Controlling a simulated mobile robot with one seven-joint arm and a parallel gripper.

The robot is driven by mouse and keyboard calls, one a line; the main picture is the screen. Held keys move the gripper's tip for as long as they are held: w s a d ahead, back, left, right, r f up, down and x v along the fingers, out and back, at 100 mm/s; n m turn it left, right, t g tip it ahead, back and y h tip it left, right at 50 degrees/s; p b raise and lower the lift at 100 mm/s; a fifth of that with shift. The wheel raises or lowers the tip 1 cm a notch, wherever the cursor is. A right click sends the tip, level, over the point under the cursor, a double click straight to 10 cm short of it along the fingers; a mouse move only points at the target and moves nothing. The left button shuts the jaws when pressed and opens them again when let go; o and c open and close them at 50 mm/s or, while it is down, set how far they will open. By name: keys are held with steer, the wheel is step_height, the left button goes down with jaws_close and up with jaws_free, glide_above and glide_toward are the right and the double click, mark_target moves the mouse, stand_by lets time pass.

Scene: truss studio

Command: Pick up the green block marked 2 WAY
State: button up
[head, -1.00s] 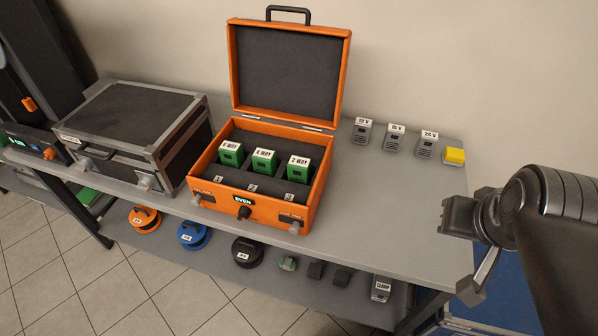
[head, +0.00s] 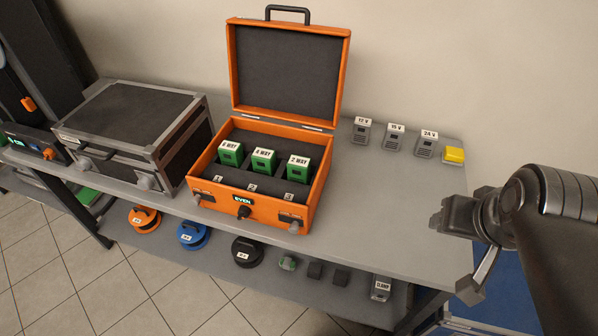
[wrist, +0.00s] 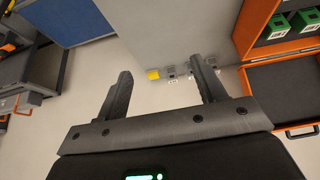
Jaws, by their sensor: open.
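The green block marked 2 WAY (head: 298,169) stands upright in the rightmost slot of the open orange case (head: 265,212). Two similar green blocks stand to its left: one marked 4 WAY (head: 263,161) in the middle slot, and another (head: 230,154), its label hard to read, in the left slot. My gripper (head: 436,222) is at the right, above the table's right end and well apart from the case. In the wrist view my gripper (wrist: 163,88) is open, with nothing between its fingers. The orange case (wrist: 262,50) shows at the wrist view's right edge, with green blocks partly cut off.
The case lid (head: 288,72) stands open at the back. Small grey blocks (head: 394,138) and a yellow block (head: 454,155) stand along the table's back right. A dark closed case (head: 128,115) is on the left. The tabletop (head: 385,210) right of the orange case is clear.

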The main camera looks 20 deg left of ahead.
steer(key=w+a+f+n+g+h, duration=0.2)
steer(key=w+a+f+n, duration=0.1)
steer(key=w+f+n, duration=0.5)
steer(key=n+t+y, duration=0.2)
steer(key=n+t, duration=0.8)
steer(key=n, duration=1.8)
glide_toward(298, 163)
steer(key=shift+x, duration=4.15)
steer(key=shift+c, duration=0.4)
